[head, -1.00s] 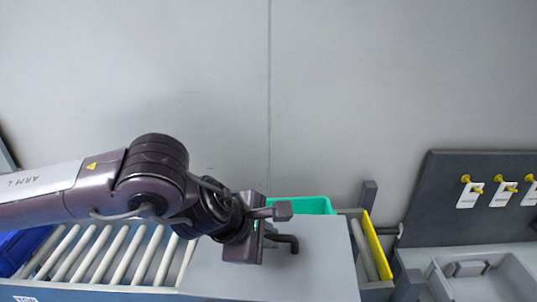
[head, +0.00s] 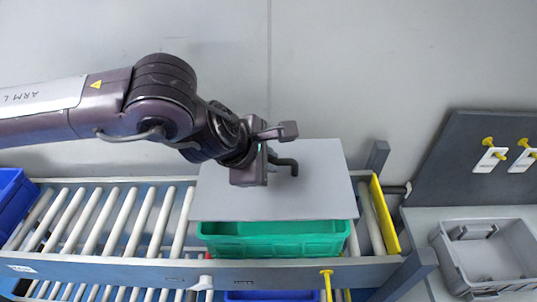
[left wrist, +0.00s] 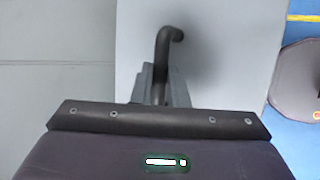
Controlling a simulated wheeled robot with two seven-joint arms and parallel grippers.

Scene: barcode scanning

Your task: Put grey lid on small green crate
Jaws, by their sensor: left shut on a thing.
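The flat grey lid (head: 315,195) has a dark bent handle (head: 291,165) on top. My left gripper (head: 274,158) is shut on this handle. In the left wrist view the gripper fingers (left wrist: 160,85) close around the handle's lower part (left wrist: 168,42), with the lid (left wrist: 225,50) beneath. The small green crate (head: 275,243) is on the roller conveyor. The lid covers the crate's far part and reaches past it toward the wall; the crate's near side shows below the lid's near edge. Whether the lid touches the crate cannot be told. My right gripper is not in view.
The roller conveyor (head: 115,222) has free rollers left of the crate and a yellow end plate (head: 384,215) at right. A blue crate (head: 12,200) stands at the far left. A grey bin (head: 490,255) and a dark board with hanging tags (head: 490,160) are at right.

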